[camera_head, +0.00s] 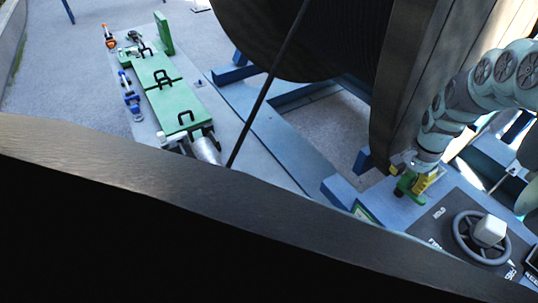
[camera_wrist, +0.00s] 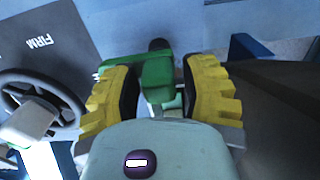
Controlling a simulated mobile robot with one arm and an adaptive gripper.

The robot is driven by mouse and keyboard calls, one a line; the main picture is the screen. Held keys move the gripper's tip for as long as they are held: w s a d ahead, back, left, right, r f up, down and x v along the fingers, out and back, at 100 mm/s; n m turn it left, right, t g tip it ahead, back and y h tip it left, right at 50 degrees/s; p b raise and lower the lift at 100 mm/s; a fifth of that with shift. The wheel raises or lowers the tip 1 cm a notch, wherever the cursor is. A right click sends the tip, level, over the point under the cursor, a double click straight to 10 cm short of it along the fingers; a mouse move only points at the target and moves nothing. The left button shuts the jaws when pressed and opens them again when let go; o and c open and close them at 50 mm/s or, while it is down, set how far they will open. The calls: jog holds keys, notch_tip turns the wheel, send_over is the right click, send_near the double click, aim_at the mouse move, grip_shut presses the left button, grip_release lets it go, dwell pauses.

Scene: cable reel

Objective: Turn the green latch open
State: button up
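The green latch (camera_wrist: 157,74) lies between the two yellow, black-padded fingers of my gripper (camera_wrist: 160,92) in the wrist view. A gap shows between the latch and the right finger; the left finger is very close to it, and I cannot tell if it touches. My gripper is open around the latch. In the head view my gripper (camera_head: 427,181) points down at the green latch (camera_head: 407,188), beside the dark reel flange. Part of the latch is hidden behind the fingers.
A grey handwheel (camera_head: 482,238) with a pale block stands on the dark panel right of the latch. The big cable reel (camera_head: 300,40) rises close beside my arm. A green clamp board (camera_head: 178,105) lies at far left. A dark curved rim (camera_head: 180,165) crosses the foreground.

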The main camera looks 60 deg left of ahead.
aim_at(412, 173)
jog(key=shift+o, duration=1.2)
jog(key=shift+r, duration=0.1)
jog(key=shift+w+r, duration=0.15)
jog(key=shift+r, duration=3.55)
